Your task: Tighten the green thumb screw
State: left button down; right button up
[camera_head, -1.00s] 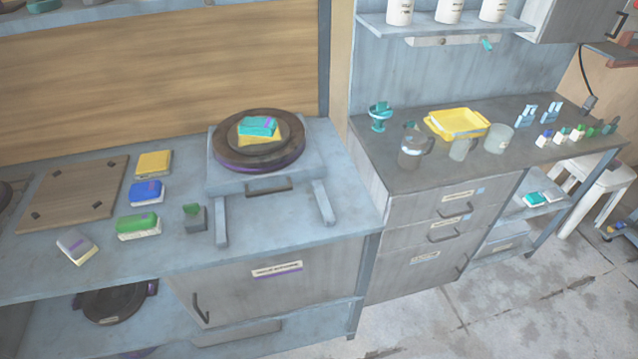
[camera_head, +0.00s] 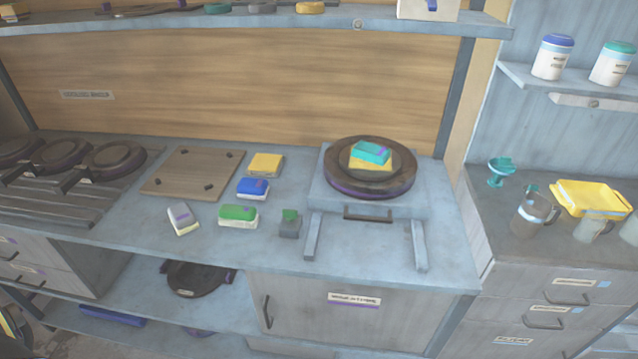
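I cannot pick out a green thumb screw for certain. A small grey block with a green top (camera_head: 290,223) stands on the bench, left of the press's front legs. The press-like unit (camera_head: 325,191) has a pale base, a front handle and a round dark plate (camera_head: 345,183) on top. A teal block (camera_head: 371,152) lies on a yellow block (camera_head: 360,164) at the middle of the plate. A green and white block (camera_head: 238,217) lies left of the grey block. Neither of my grippers is in view.
Yellow (camera_head: 265,164), blue (camera_head: 253,188) and grey-white (camera_head: 183,220) blocks lie beside a wooden board (camera_head: 192,173). Round dark plates (camera_head: 113,158) sit on a rack at far left. The right counter holds a yellow tray (camera_head: 592,199) and clear jugs (camera_head: 535,215).

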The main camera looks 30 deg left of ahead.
aim_at(290, 214)
jog(key=u, duration=1.1)
